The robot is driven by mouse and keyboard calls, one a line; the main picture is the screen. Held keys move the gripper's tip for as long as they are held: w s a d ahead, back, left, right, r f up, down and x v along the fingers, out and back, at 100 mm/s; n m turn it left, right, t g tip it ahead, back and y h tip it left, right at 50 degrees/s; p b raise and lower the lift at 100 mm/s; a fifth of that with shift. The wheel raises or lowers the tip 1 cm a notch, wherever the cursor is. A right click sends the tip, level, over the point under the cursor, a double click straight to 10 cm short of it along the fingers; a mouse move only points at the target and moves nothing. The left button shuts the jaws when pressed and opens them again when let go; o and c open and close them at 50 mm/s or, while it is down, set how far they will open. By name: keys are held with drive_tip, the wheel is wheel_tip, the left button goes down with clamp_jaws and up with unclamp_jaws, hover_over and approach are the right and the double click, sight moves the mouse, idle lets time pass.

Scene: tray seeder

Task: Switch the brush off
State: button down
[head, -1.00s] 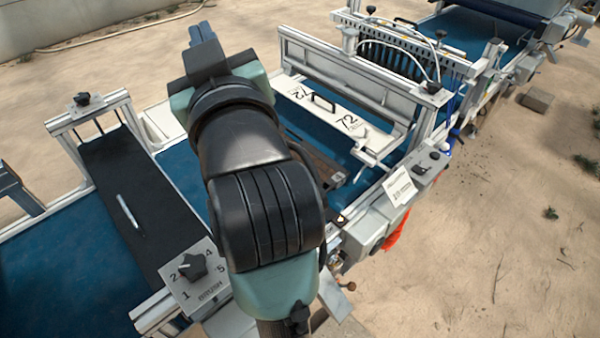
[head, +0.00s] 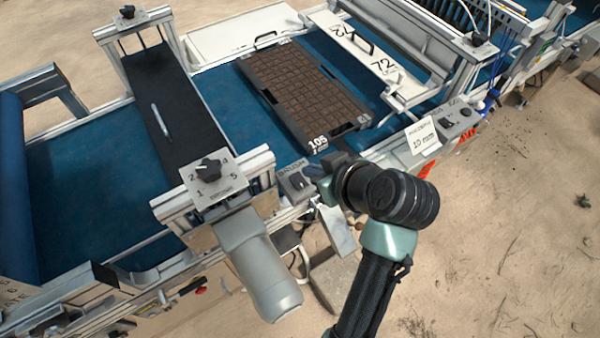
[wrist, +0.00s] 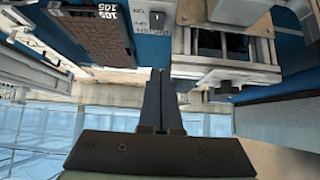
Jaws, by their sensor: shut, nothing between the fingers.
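A small grey switch box (head: 290,190) with a label that reads BRUSH and a dark rotary knob (head: 297,181) sits on the machine's near rail. In the wrist view the switch box (wrist: 150,30) is at the top with its dark knob (wrist: 157,20), beyond my fingertips. The knob's exact setting is too small to tell. My gripper (head: 318,176) is just right of the box in the head view, partly hidden by my own wrist. In the wrist view its fingers (wrist: 157,76) are together and empty, apparently apart from the knob.
A dial plate numbered 1 to 5 (head: 215,188) stands left of the box, above a grey motor (head: 258,265). A brown seed tray (head: 300,88) lies on the blue belt (head: 80,190) behind. Another control box (head: 455,125) is on the right. Sandy ground lies in front.

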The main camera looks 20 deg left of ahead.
drive_tip(key=shift+w+a, duration=0.1)
drive_tip(key=p, duration=0.2)
hover_over(294, 181)
wheel_tip(294, 181, down, 7)
drive_tip(key=shift+r, duration=0.2)
wheel_tip(294, 181, down, 3)
drive_tip(key=shift+f+p, duration=0.1)
drive_tip(key=shift+p, duration=0.5)
drive_tip(key=shift+f, duration=0.6)
drive_tip(key=shift+a+f, duration=0.1)
drive_tip(key=shift+w+f, duration=0.1)
drive_tip(key=shift+f, duration=0.05)
